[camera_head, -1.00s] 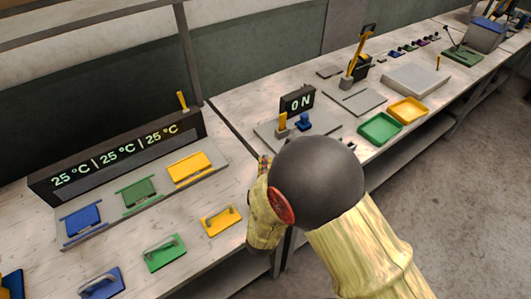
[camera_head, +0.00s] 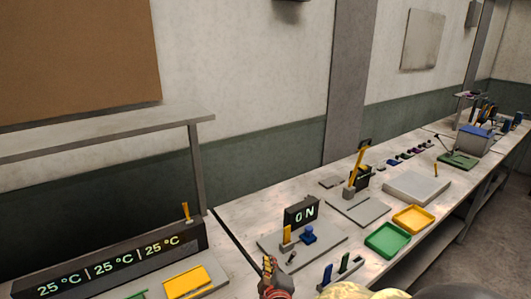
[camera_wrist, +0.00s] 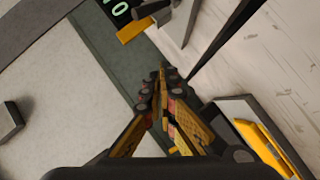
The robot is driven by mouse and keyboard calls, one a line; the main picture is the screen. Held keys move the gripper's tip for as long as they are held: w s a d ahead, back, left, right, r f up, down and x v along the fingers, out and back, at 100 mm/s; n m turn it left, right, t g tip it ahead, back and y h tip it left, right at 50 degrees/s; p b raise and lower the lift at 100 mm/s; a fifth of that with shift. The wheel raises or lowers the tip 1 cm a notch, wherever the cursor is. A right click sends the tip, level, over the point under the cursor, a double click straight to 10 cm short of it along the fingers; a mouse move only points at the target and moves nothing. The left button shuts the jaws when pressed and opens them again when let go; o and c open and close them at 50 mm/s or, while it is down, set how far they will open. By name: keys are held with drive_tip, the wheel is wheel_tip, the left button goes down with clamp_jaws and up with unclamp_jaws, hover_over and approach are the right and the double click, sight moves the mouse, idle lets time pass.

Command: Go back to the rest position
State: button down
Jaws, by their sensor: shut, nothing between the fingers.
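My gripper (camera_head: 268,272) is low in the middle of the head view, in front of the unit with the "ON" display. In the wrist view its two yellow fingers (camera_wrist: 162,80) come together at their tips. It is shut with nothing held. My arm mostly lies below the lower edge of the head view.
A long bench carries the "ON" display (camera_head: 301,213), a temperature display (camera_head: 112,265) at lower left, a green tray (camera_head: 388,240), a yellow tray (camera_head: 413,218) and a grey plate (camera_head: 416,187). An upright shelf post (camera_head: 197,168) stands at the left. Floor shows at right.

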drive_tip(key=s+d+r+m+g+y, duration=0.1)
drive_tip(key=s+d+r+m+g, duration=0.25)
drive_tip(key=r, duration=0.35)
drive_tip(key=s+d+r+m+g, duration=0.1)
drive_tip(key=s+d+m, duration=0.2)
drive_tip(key=s, duration=0.5)
drive_tip(key=s+d+r+m+g+h, duration=0.1)
drive_tip(key=s+d+r+m+g, duration=0.1)
drive_tip(key=s+d, duration=0.4)
drive_tip(key=s+d+r+m+g+h, duration=0.1)
drive_tip(key=s+d+m, duration=0.3)
drive_tip(key=s, duration=0.8)
drive_tip(key=shift+s+d+r+g, duration=0.25)
drive_tip(key=shift+d+r+g, duration=0.15)
drive_tip(key=shift+g, duration=0.25)
